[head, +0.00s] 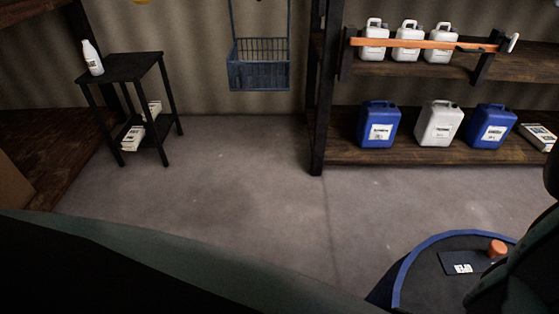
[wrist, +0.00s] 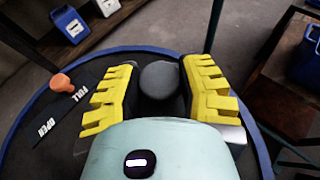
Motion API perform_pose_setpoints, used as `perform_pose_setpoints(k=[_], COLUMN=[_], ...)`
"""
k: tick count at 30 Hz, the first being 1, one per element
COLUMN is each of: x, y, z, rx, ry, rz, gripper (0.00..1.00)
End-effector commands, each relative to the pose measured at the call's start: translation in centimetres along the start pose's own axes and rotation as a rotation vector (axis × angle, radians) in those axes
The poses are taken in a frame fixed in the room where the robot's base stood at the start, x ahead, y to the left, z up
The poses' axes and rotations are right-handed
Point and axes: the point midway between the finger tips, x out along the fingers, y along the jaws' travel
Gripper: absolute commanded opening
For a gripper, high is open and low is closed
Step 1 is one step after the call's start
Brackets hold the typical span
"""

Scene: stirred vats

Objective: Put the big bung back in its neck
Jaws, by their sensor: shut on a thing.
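In the wrist view my gripper (wrist: 163,88) has its yellow fingers closed on either side of a dark grey, round-topped piece, which I take to be the big bung (wrist: 159,79). It is over the dark top of a blue-rimmed vat (wrist: 95,60). The bung's lower part is hidden, so I cannot tell whether it touches the vat top. No open neck shows. In the head view the vat (head: 425,285) is at the lower right; my arm covers its right side, and the gripper and bung are not visible there.
An orange knob (wrist: 61,82) stands by a dark plate marked FULL and OPEN (wrist: 62,115), left of my gripper. Shelves (head: 440,150) with blue and white jugs stand behind the vat. A small black table (head: 130,68) is at the left. The floor between is clear.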

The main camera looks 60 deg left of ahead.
Motion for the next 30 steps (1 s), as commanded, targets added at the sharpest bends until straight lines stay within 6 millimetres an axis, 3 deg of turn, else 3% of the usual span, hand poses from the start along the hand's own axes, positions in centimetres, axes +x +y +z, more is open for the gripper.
perform_pose_setpoints(k=[8, 30], x=[0.8, 1.3], y=[-0.1, 0.0], z=[-2.4, -3.4], rx=[0.003, 0.0], ry=[0.002, 0.001], rz=[-0.002, 0.001], gripper=[0.0, 0.0])
